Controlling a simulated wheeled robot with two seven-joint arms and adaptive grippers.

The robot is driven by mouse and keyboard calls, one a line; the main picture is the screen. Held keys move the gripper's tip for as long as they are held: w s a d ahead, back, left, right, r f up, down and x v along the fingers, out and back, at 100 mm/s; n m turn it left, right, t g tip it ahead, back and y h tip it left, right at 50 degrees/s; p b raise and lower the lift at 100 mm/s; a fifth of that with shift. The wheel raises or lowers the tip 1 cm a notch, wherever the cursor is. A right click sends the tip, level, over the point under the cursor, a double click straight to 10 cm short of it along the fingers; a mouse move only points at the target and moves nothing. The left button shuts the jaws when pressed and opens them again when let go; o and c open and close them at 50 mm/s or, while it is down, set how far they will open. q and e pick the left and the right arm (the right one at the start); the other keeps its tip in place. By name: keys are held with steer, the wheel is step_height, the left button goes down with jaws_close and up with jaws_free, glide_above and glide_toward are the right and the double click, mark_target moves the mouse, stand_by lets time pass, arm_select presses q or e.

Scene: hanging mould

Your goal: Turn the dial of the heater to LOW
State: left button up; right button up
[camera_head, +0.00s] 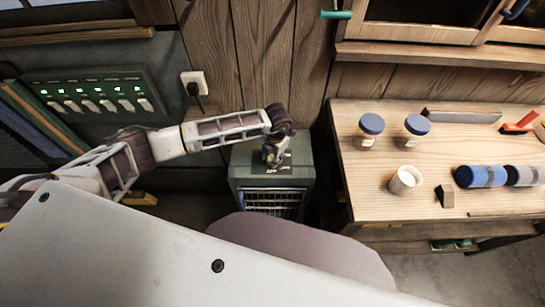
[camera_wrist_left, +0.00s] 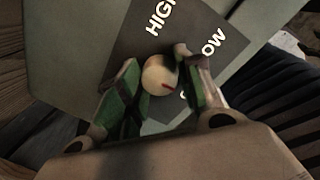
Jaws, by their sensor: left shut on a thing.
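The heater (camera_head: 298,175) is a grey-green box with a front grille, standing on the floor left of the workbench. My left gripper (camera_head: 272,158) reaches down onto its top and covers the dial in the head view. In the left wrist view the dial (camera_wrist_left: 156,72) is a round cream knob with a red mark. My left gripper (camera_wrist_left: 160,62) is shut on it, with green-padded fingers on either side. HIGH and LOW are readable on the dark plate (camera_wrist_left: 135,40). The red mark points to the lower right, toward a third label mostly hidden by a finger. My right gripper is out of view.
The workbench (camera_head: 450,140) at the right holds two blue-lidded jars (camera_head: 370,125), a white cup (camera_head: 405,180) and blue and grey rolls (camera_head: 480,176). A wall socket with a plug (camera_head: 194,84) and a switch panel (camera_head: 95,92) are behind my left arm.

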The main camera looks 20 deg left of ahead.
arm_select(q)
steer(key=n+b, duration=0.1)
steer(key=n, duration=0.5)
steer(key=shift+w, duration=0.1)
steer(key=n, duration=0.5)
steer(key=shift+g, duration=0.4)
stand_by(0.3)
steer(key=o, duration=1)
steer(key=shift+o, duration=0.2)
step_height(320, 180, up, 12)
steer(key=shift+w+d, duration=0.3)
steer(key=shift+d, duration=0.1)
stand_by(0.4)
